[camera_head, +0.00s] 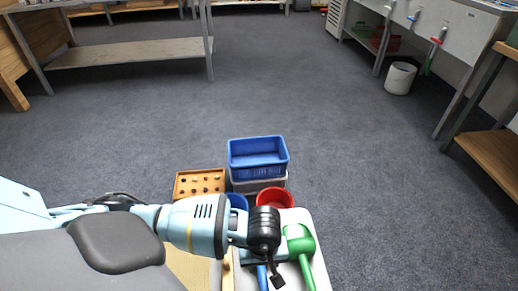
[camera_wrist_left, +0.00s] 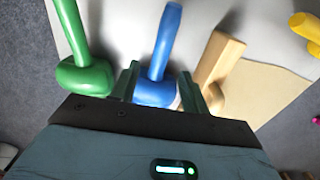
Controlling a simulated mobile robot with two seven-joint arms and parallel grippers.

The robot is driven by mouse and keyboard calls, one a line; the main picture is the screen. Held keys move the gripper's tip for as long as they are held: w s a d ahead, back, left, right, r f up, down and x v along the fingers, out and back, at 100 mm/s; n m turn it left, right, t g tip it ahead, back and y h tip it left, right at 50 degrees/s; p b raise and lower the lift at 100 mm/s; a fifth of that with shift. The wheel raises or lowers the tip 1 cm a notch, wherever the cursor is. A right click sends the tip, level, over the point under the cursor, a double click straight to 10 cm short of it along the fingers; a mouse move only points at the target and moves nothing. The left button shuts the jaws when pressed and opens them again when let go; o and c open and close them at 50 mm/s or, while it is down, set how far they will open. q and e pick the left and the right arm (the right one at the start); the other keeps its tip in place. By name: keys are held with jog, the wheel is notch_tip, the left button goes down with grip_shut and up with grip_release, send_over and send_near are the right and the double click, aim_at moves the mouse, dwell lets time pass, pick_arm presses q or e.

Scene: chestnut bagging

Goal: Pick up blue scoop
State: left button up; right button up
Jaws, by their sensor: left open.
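The blue scoop (camera_wrist_left: 162,50) lies on the pale table top, its handle pointing away from my gripper in the left wrist view. My left gripper (camera_wrist_left: 159,86) is open, with one green finger on each side of the scoop's blue head. I cannot tell whether the fingers touch it. In the head view, the blue scoop's handle (camera_head: 262,278) shows below my left gripper (camera_head: 277,279); my wrist hides the rest. The right gripper is not in view.
A green scoop (camera_wrist_left: 85,60) and a wooden scoop (camera_wrist_left: 215,70) flank the blue one closely. A red bowl (camera_head: 283,194), blue bowl (camera_head: 237,200), wooden tray (camera_head: 179,187) of dark round pieces and blue crate (camera_head: 258,171) stand behind.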

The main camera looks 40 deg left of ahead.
aim_at(262, 271)
pick_arm(q)
notch_tip(262, 271, down, 2)
jog(key=shift+f+b, duration=0.1)
jog(key=shift+b, duration=0.25)
jog(key=shift+f+b, duration=0.3)
jog(key=shift+f, duration=0.35)
jog(key=f, duration=0.1)
jog(key=f+b, duration=0.2)
jog(key=f, duration=0.1)
jog(key=shift+w+a, duration=0.25)
jog(key=shift+a, duration=0.05)
jog(key=shift+c, duration=0.2)
jog(key=c, duration=0.9)
grip_shut()
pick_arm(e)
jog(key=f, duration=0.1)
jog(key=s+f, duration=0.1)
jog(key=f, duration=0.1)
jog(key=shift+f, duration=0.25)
